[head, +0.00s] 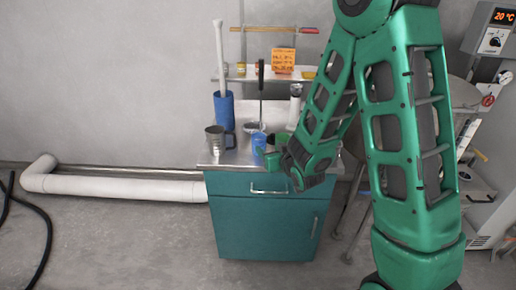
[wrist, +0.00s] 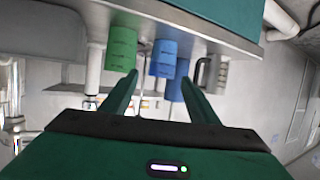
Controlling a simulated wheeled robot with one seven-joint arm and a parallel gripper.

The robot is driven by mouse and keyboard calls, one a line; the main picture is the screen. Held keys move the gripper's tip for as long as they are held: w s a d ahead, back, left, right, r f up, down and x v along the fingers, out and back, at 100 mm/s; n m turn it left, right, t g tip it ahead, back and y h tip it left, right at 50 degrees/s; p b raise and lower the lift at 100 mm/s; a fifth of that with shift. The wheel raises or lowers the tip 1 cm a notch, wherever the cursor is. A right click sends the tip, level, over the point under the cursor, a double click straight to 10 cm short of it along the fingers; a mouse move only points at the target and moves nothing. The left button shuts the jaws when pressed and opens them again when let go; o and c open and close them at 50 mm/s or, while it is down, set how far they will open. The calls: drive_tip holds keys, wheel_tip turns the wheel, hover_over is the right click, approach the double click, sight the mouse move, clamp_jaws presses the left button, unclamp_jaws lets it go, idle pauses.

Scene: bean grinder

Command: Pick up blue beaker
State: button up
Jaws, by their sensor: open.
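The small blue beaker (head: 258,139) stands on the metal countertop (head: 240,157) of a teal cabinet, just beyond my gripper (head: 265,162). In the wrist view, which is upside down, the blue beaker (wrist: 163,58) shows ahead between the two fingers of my gripper (wrist: 159,80). The fingers are spread apart with nothing held between them. They do not appear to touch the beaker. A green beaker (wrist: 121,48) stands close beside the blue one; in the head view it is partly hidden by my arm (head: 281,138).
A grey mug (head: 215,139) stands left of the beaker. Behind it is a taller blue container (head: 224,110) holding a white rod. A black-handled tool (head: 261,80) and a white cylinder (head: 295,105) are at the back. A shelf with an orange sign (head: 283,59) runs behind.

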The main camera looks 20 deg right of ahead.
sight(262, 143)
drive_tip(key=shift+t, duration=0.3)
drive_tip(key=x, duration=1.1)
drive_tip(key=shift+a, duration=0.25)
drive_tip(key=c, duration=0.9)
